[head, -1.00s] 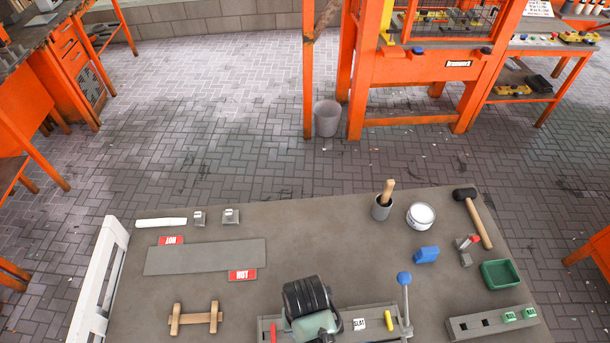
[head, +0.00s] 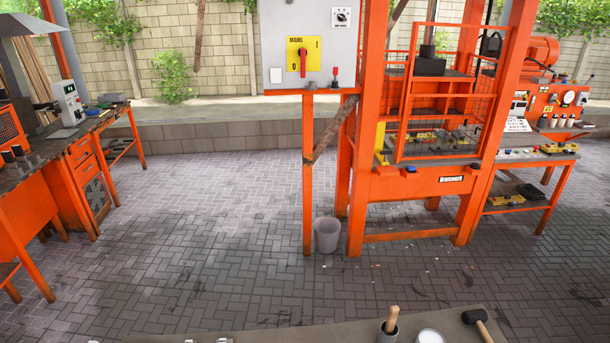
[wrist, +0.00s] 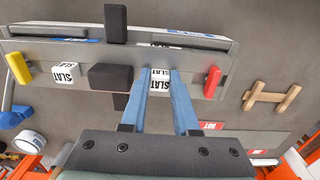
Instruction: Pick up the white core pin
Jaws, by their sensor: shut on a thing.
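In the wrist view, my gripper (wrist: 160,72) has its two blue fingers closed around a white block marked SLAT (wrist: 160,84), which I take to be the white core pin. It sits at the side of a long grey mould (wrist: 100,54) on the bench. I cannot tell whether it is clear of the mould. A second white SLAT block (wrist: 66,73) is on the same side, further left, apart from my fingers. My gripper is outside the head view.
Dark blocks (wrist: 110,76), a yellow handle (wrist: 18,67) and a red handle (wrist: 212,80) flank the fingers along the mould. A wooden piece (wrist: 270,97) lies to the right. In the head view, an orange press frame (head: 420,185) and a bin (head: 327,235) stand beyond the bench.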

